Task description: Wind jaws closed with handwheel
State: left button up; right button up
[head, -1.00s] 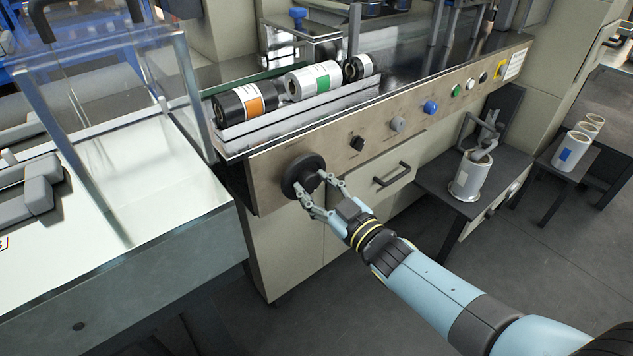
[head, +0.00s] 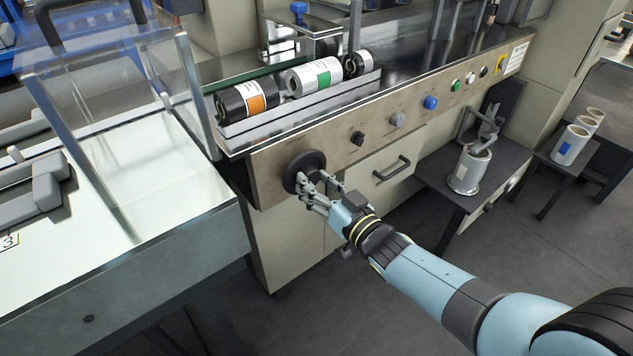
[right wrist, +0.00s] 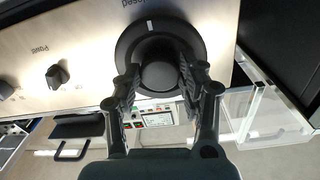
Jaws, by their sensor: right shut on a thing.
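The black round handwheel (head: 302,162) sits at the left end of the machine's metal front panel (head: 263,178). My right gripper (head: 316,184) has its fingers on the front of the wheel. In the right wrist view the gripper (right wrist: 158,82) has a finger on each side of the wheel's raised hub and is shut on it. The wheel's rim (right wrist: 128,42) has a white mark near its top, below a partly cut-off label ending in "osed". The jaws that the wheel moves cannot be made out. My left gripper is not in view.
Knobs and a blue button (head: 430,102) line the panel to the right. A drawer handle (head: 391,168) is below. Film rolls (head: 315,75) lie on the rack above. A clear guard (head: 110,95) stands at left. A side table (head: 437,178) holds a roll.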

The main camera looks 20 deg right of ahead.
jog(key=shift+s+f, duration=0.1)
jog(key=shift+f, duration=0.05)
jog(key=o, duration=1.2)
jog(key=shift+c, duration=0.2)
jog(key=v, duration=1.2)
